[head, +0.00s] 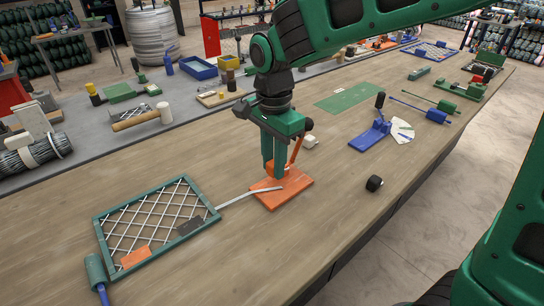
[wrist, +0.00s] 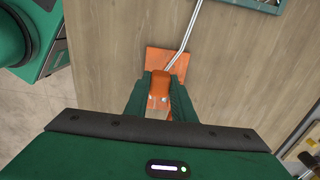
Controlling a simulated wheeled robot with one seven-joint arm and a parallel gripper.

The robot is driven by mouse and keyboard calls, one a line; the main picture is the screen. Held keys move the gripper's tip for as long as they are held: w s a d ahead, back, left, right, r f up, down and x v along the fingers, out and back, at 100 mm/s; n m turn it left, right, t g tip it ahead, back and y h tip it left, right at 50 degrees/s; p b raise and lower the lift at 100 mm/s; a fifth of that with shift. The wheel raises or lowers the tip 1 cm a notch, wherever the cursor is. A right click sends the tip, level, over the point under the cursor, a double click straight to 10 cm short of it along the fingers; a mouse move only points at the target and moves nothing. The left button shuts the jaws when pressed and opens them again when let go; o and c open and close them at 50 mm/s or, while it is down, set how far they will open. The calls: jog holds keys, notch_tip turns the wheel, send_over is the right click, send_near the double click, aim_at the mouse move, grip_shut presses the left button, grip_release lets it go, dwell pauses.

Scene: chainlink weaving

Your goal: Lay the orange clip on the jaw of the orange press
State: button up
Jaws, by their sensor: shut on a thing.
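The orange press (head: 285,190) has a flat orange base on the wooden bench, with a raised orange lever (head: 297,150). My gripper (head: 273,172) points down over the press, its green fingers close together. In the wrist view, the fingers (wrist: 160,105) are on either side of an orange part (wrist: 158,88) with small pale spots, which I take to be the orange clip. It blends with the orange press base (wrist: 180,62) behind it. Whether the clip touches the jaw is hidden by the fingers.
A silver strip (head: 247,196) runs from the green-framed wire mesh (head: 155,222) to the press. A blue press (head: 372,139) and a black knob (head: 374,183) are to the right.

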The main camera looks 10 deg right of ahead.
aim_at(273, 195)
jog(key=shift+f, duration=3.2)
jog(key=shift+f, duration=0.5)
jog(key=o, duration=1.1)
jog(key=shift+r, duration=0.1)
notch_tip(273, 195, up, 10)
jog(key=shift+r, duration=0.25)
jog(key=shift+w+d, duration=0.1)
jog(key=shift+d, duration=0.05)
